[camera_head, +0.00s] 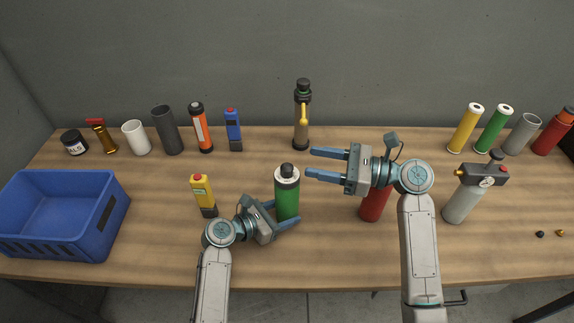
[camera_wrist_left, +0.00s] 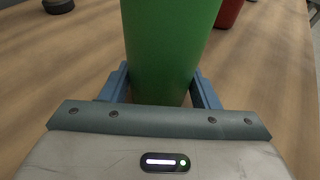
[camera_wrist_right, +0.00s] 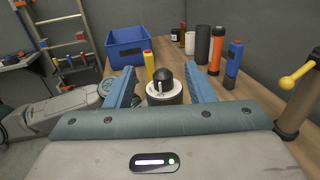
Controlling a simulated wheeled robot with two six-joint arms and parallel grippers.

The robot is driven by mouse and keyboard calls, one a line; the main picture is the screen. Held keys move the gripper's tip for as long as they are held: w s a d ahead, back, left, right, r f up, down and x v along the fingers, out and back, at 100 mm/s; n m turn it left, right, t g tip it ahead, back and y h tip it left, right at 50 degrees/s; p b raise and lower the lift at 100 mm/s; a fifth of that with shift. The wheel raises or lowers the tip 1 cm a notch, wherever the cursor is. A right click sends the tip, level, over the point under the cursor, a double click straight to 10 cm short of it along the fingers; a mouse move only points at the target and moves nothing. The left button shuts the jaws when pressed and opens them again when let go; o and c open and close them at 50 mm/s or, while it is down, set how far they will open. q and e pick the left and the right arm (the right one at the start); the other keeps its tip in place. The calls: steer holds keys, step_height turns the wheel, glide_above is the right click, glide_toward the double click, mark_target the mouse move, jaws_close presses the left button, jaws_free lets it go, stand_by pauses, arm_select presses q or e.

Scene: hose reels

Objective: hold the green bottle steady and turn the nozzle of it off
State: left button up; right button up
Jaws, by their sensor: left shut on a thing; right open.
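The green bottle (camera_head: 287,200) stands upright on the table with a white collar and a black nozzle (camera_head: 287,170) on top. My left gripper (camera_head: 284,215) is shut on its lower body; the left wrist view shows the green body (camera_wrist_left: 168,50) between both fingers. My right gripper (camera_head: 310,164) is open, at nozzle height just right of the bottle in the head view. In the right wrist view, the black nozzle (camera_wrist_right: 164,75) shows ahead between the open fingers; I cannot tell whether they touch it.
A red bottle (camera_head: 374,204) stands under my right wrist. A yellow device (camera_head: 203,195) is left of the green bottle, and a blue crate (camera_head: 60,215) is at far left. A dark bottle with a yellow handle (camera_head: 301,115) stands behind. A grey gauge bottle (camera_head: 464,203) is at right.

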mark_target(294, 168)
steer(key=f, duration=0.3)
steer(key=shift+a+f, duration=0.15)
steer(key=shift+a, duration=0.15)
steer(key=x, duration=0.6)
steer(key=shift+w+a, duration=0.25)
steer(key=shift+a, duration=0.1)
